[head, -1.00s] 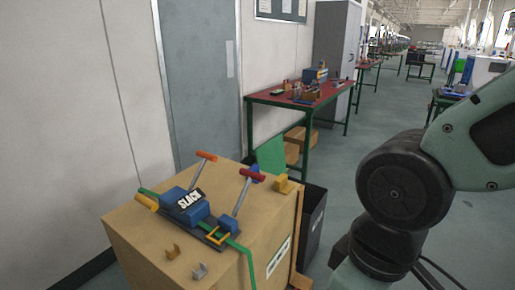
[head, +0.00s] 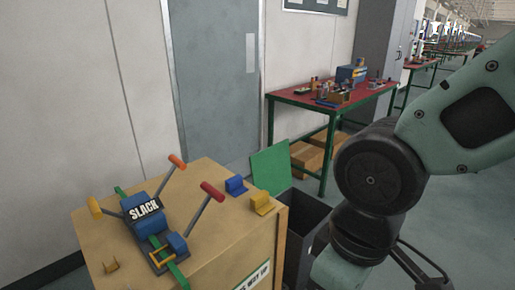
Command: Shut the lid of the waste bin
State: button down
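The waste bin (head: 307,220) is a dark grey, open-topped box standing on the floor just behind and right of the wooden crate. Its green lid (head: 271,168) stands raised, tilted up at the bin's far left edge, so the opening shows. The crate hides the bin's lower left part, and my arm is close to its right side in the picture. My arm runs down the right side of the head view and leaves at the bottom edge. My gripper is out of view.
Free floor lies to the right.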

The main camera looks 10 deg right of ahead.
aim_at(271, 168)
jog(key=i+l+u, duration=0.1)
jog(key=l, duration=0.3)
jog(key=i+l+u, duration=0.15)
jog(key=l, duration=0.25)
jog(key=i+l+u, duration=0.1)
jog(key=l, duration=0.35)
jog(key=i+l+u, duration=0.15)
jog(key=l, duration=0.3)
jog(key=i+l+u, duration=0.1)
jog(key=l, duration=0.35)
jog(key=i+l+u, duration=0.15)
jog(key=l, duration=0.3)
jog(key=i+l+u, duration=0.15)
jog(key=l, duration=0.25)
jog(key=i+l+u, duration=0.1)
jog(key=l, duration=0.3)
jog(key=i+l+u, duration=0.15)
jog(key=l, duration=0.25)
jog(key=i+l+u, duration=0.45)
jog(key=i+l, duration=0.25)
